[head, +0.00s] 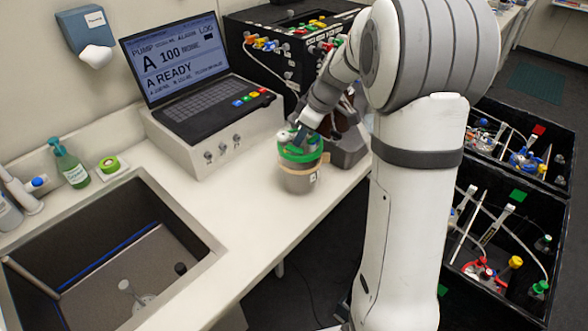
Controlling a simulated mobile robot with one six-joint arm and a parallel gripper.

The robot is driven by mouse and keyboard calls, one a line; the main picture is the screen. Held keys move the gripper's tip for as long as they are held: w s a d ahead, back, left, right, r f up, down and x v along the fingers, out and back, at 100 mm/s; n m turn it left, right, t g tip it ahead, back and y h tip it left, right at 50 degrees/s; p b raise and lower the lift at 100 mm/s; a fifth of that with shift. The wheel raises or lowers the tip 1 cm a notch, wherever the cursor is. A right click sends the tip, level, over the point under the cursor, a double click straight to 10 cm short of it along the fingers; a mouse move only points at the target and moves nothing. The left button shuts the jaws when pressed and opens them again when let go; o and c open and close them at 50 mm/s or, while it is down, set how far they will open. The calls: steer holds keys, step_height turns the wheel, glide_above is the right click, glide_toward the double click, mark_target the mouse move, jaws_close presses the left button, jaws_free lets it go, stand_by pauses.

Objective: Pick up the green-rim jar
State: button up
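The green-rim jar (299,178) stands upright on the white counter, right of the sink and in front of the pump console. It has a green rim and lid, a greyish body, a tan band around it and a small label low on its side. My gripper (300,137) is over the top of the jar, with a dark finger at or just above the green lid. The fingers are small and partly merged with the lid, so I cannot tell whether they grip it. The jar appears to rest on the counter.
The pump console (195,95) with its screen stands behind the jar. Black crates (505,300) with bottles stand at right. The counter front is clear.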

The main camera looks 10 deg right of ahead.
jaws_close()
steer(key=shift+r, duration=0.2)
